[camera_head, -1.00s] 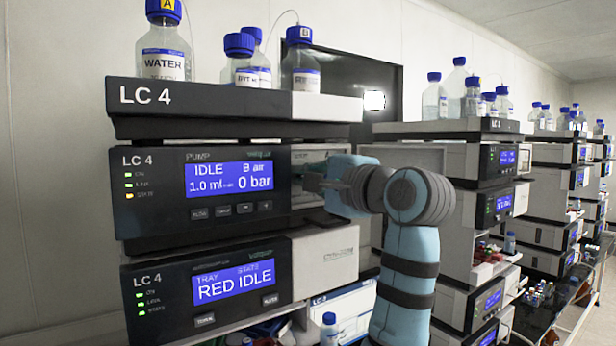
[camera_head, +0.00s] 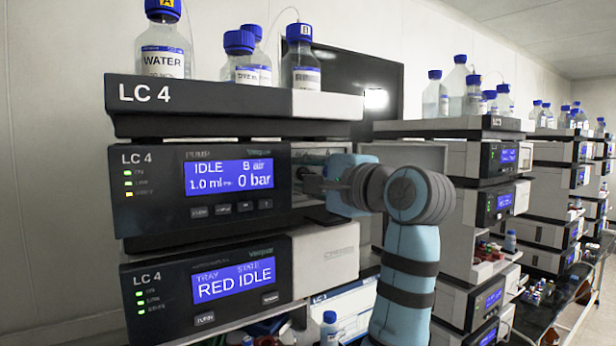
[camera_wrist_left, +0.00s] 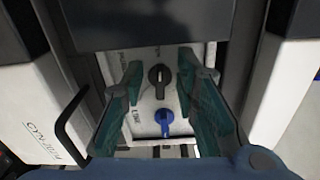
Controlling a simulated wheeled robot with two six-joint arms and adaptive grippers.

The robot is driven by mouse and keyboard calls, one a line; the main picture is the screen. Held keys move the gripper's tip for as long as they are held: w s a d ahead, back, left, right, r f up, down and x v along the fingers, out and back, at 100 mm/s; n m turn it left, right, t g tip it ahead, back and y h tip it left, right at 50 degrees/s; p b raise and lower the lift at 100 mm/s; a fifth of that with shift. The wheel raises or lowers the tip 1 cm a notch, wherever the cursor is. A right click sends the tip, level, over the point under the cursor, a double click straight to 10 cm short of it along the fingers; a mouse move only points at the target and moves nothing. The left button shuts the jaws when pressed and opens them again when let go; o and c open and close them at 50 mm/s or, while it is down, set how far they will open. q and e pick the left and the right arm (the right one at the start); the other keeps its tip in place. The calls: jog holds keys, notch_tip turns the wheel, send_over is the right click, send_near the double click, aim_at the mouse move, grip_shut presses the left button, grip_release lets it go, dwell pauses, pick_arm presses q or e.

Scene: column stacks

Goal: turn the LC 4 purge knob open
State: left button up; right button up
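The LC 4 pump module (camera_head: 150,215) shows IDLE, 1.0 ml and 0 bar on its screen. In the left wrist view its recessed panel (camera_wrist_left: 145,55) carries a black knob (camera_wrist_left: 159,76) and a blue knob (camera_wrist_left: 164,118). The label beside the blue knob seems to read LINE; the other labels are too blurred to read surely. My left gripper (camera_wrist_left: 160,85) is open, with one teal finger on each side of the black knob and gaps visible. In the head view the left gripper (camera_head: 314,181) reaches into the panel, and my wrist hides much of it. My right gripper is out of view.
Solvent bottles, including a WATER bottle (camera_head: 165,52), stand on the top tray (camera_head: 220,98). The LC 4 lower module (camera_head: 190,318) reads RED IDLE. A black handle (camera_wrist_left: 70,125) is left of the fingers in the wrist view. More stacks (camera_head: 490,210) stand to the right.

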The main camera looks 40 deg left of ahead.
pick_arm(q)
jog(key=v, duration=0.7)
dwell(0.3)
